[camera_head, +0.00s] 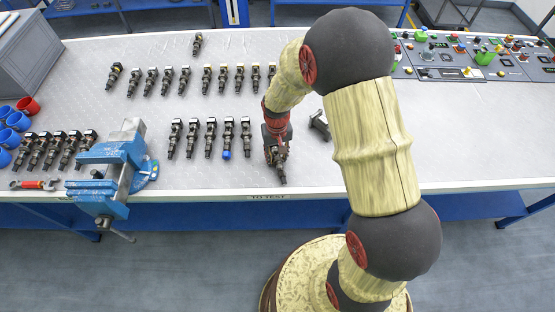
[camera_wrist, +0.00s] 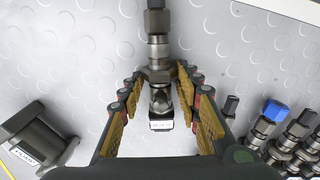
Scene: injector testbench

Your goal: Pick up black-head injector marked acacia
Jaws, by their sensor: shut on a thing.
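My gripper (camera_head: 275,138) is low over the front middle of the bench, at the right end of the front row of injectors. In the wrist view my gripper (camera_wrist: 160,80) has its fingers on either side of a dark metal injector (camera_wrist: 158,50) and is shut on it. A small white label shows on the injector's near end, but its text is too small to read. In the head view the tip of this injector (camera_head: 281,172) shows below my gripper. I cannot tell whether it is clear of the bench.
More injectors (camera_head: 210,135) stand in rows to the left, one with a blue cap (camera_wrist: 275,110) close by. A dark block (camera_head: 320,125) is just right of my gripper. A blue vise (camera_head: 115,165) is at the front left. Control panels (camera_head: 470,60) are at the back right.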

